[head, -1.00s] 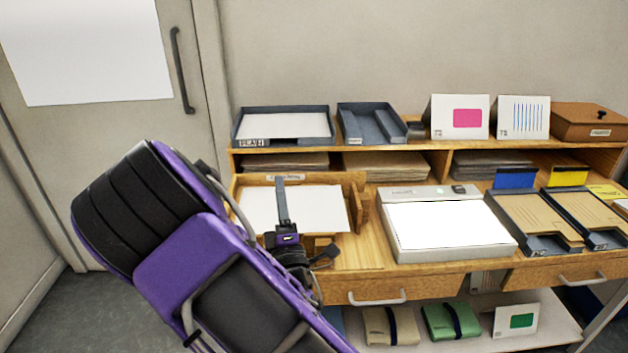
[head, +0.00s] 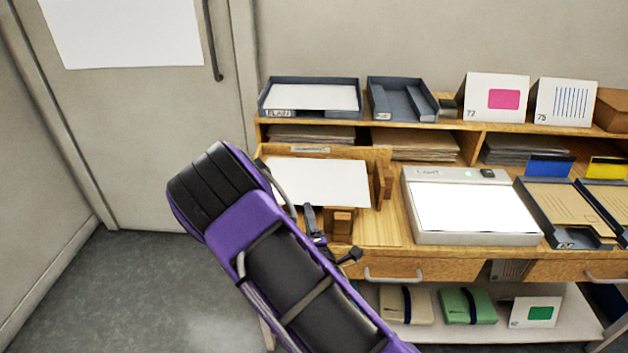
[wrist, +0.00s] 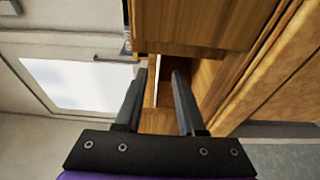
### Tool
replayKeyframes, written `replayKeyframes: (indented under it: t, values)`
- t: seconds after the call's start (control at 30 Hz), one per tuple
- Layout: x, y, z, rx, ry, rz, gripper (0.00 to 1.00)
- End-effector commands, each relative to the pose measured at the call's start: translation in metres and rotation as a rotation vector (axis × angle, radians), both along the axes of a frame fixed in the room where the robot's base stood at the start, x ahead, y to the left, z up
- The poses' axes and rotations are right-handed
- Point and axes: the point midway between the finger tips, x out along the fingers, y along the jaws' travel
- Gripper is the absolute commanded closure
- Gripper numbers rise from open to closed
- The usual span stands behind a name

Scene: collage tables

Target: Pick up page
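A white page (head: 322,184) lies in a low wooden tray (head: 377,160) at the left of the desk. Another white sheet (head: 315,97) lies in the dark tray labelled PLAIN on the upper shelf. My gripper (head: 316,228) is at the front of the wooden tray, partly hidden by my arm. In the wrist view, my gripper (wrist: 158,98) has its two fingers apart. A thin white edge (wrist: 155,88) shows between and beyond them, beside wood; I cannot tell whether they touch it.
A grey device with a bright white top (head: 472,207) stands right of the wooden tray. Dark trays with brown folders (head: 565,205) are farther right. A small wooden block (head: 341,222) stands at the tray's front. The floor at the left (head: 130,285) is clear.

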Motion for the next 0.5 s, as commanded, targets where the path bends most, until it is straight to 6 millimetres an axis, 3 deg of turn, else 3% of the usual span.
replayKeyframes:
  t: [0.23,0.5]
  values:
    - [0.018,0.001,0.001,-0.002,0.0,-0.001,0.61]
    - [0.056,0.004,0.002,-0.001,-0.002,0.0,0.61]
